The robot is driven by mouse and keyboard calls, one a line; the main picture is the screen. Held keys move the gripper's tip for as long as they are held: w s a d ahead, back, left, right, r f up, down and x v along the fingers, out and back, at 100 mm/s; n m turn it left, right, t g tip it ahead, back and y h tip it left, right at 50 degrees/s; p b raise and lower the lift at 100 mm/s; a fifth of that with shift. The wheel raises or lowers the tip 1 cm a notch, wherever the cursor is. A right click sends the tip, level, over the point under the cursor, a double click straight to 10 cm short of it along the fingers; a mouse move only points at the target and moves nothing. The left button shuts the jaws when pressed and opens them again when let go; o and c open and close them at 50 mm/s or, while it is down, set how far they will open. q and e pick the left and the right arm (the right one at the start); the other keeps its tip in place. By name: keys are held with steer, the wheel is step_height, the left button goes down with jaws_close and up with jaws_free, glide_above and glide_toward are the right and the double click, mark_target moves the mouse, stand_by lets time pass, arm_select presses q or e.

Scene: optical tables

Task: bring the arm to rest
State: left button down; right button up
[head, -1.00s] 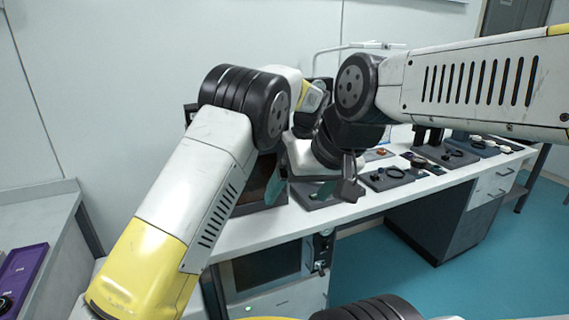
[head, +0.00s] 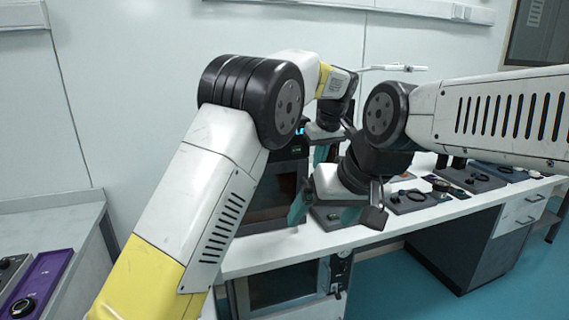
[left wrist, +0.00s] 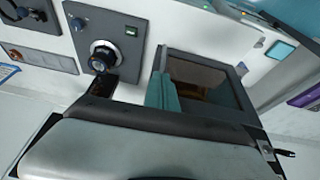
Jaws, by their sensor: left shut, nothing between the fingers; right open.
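My right gripper (head: 335,212) shows in the head view in front of the bench, its teal and dark fingers spread apart, with nothing seen between them. My left arm comes in from the left and bends at a black joint; its gripper (head: 322,132) is farther back, partly hidden behind my right wrist. In the left wrist view the left gripper (left wrist: 163,95) shows teal fingers, shut and empty, in front of a dark-framed box.
A white bench (head: 250,255) with drawers runs behind my arms. Several small devices (head: 470,178) stand on it at the right. A dark box (head: 275,195) stands behind my left arm. A purple tray (head: 38,290) lies at lower left. Blue floor is free at lower right.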

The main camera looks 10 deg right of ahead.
arm_select(q)
steer(key=s+a+r+m+h, duration=0.1)
steer(key=s+a+r, duration=0.35)
steer(key=a, duration=0.75)
steer(key=s+a+r+h, duration=0.2)
steer(key=s+a+r, duration=0.25)
steer(key=a, duration=0.85)
steer(key=s+a+f, duration=0.2)
steer(key=s+a, duration=0.1)
steer(key=s, duration=0.4)
steer(key=s+a+f+m+t, duration=0.1)
steer(key=s+a+f, duration=0.1)
steer(key=s+a, duration=0.2)
steer(key=s+a+f+m+t, duration=0.1)
steer(key=s+a, duration=0.3)
steer(key=s, duration=0.7)
steer(key=shift+a+f, duration=0.2)
steer(key=shift+f, duration=0.65)
